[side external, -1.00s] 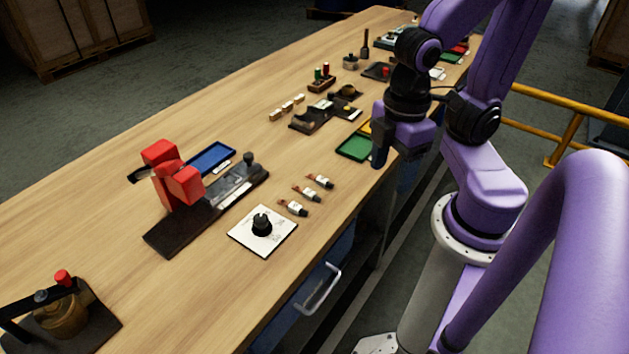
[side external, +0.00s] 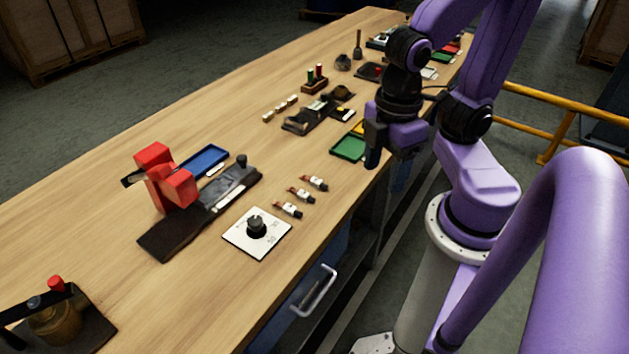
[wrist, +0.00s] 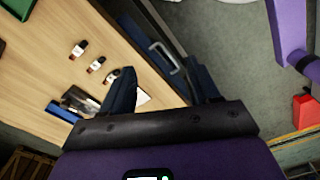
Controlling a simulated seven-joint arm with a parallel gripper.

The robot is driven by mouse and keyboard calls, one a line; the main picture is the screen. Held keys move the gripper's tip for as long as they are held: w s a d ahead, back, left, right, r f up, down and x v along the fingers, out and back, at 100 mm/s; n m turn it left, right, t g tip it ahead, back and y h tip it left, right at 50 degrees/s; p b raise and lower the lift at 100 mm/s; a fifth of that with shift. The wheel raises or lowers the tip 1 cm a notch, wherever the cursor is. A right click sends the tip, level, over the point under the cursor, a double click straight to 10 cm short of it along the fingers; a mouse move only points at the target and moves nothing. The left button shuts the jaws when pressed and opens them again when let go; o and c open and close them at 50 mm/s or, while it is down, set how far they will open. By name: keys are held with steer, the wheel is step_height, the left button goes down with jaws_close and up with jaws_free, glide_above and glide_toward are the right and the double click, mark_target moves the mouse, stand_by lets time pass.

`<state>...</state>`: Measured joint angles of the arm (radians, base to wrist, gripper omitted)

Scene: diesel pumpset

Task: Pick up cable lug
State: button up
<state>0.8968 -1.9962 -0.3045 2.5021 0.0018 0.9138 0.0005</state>
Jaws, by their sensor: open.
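Three cable lugs lie in a slanting row on the wooden bench: a far one (side external: 315,183), a middle one (side external: 301,195) and a near one (side external: 288,209). Each is small, with a copper-coloured end, a white middle and a dark end. The wrist view shows them left of my fingers, at the upper left (wrist: 78,49), the middle (wrist: 96,64) and beside the left finger (wrist: 113,76), which partly hides this last one. My gripper (wrist: 162,88) is open and empty. In the side view my gripper (side external: 385,155) is above the bench's front edge, right of the lugs.
A white plate with a black knob (side external: 256,226) lies in front of the lugs. A red device on a dark base (side external: 166,178) stands to their left. A green tray (side external: 349,148) is close to my gripper. A drawer handle (side external: 316,292) sticks out below the bench edge.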

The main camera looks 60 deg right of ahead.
steer(key=shift+c, duration=0.9)
steer(key=shift+w, duration=0.1)
steer(key=m, duration=1.3)
glide_above(314, 179)
steer(key=f, duration=1.2)
steer(key=shift+w+f, duration=0.2)
steer(key=shift+f, duration=0.15)
steer(key=shift+s+f, duration=0.15)
steer(key=shift+f, duration=1.2)
steer(key=shift+s+f, duration=0.1)
steer(key=shift+f, duration=1.2)
steer(key=shift+c, duration=0.3)
jaws_close()
